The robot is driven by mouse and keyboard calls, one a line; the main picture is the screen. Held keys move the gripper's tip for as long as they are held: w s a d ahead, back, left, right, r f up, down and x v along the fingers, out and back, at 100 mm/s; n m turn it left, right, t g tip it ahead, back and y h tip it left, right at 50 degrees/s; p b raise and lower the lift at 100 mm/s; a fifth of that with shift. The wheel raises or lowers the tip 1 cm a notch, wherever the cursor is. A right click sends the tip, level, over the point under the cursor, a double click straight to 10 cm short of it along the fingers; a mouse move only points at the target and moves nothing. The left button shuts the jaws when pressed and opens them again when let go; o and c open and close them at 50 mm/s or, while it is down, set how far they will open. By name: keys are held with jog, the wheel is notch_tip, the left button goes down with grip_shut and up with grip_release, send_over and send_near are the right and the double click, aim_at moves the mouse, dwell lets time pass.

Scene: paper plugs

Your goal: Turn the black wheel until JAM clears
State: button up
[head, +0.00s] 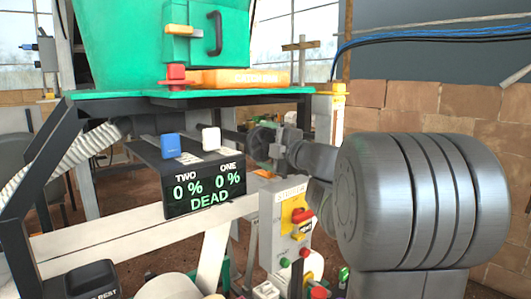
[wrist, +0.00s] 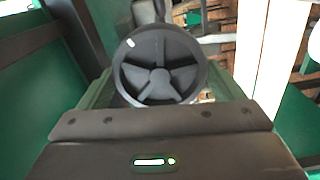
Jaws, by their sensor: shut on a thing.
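The black wheel (wrist: 160,88) fills the upper middle of the wrist view, a spoked disc with a white mark on its upper left rim. In the head view the dark wheel (head: 259,143) shows partly, behind the end of my arm. My gripper (head: 274,147) is at the wheel and shut on it; the fingertips' contact is mostly hidden. A black display box (head: 205,188) reads TWO 0 %, ONE 0 % and DEAD in green. No JAM word shows on it.
A green machine (head: 150,45) stands above, on a dark frame. A grey control box (head: 283,225) with a red-and-yellow switch stands below my arm. A white beam (head: 130,232) crosses under the display. Blue cables (head: 430,36) hang at the upper right, before a brick wall (head: 390,108).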

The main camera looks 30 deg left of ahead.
aim_at(265, 144)
jog(key=shift+f+n+b, duration=0.15)
jog(key=shift+n+b, duration=0.6)
jog(key=shift+n, duration=0.65)
jog(key=o, duration=0.8)
jog(key=shift+d, duration=0.1)
jog(key=shift+v, duration=1.9)
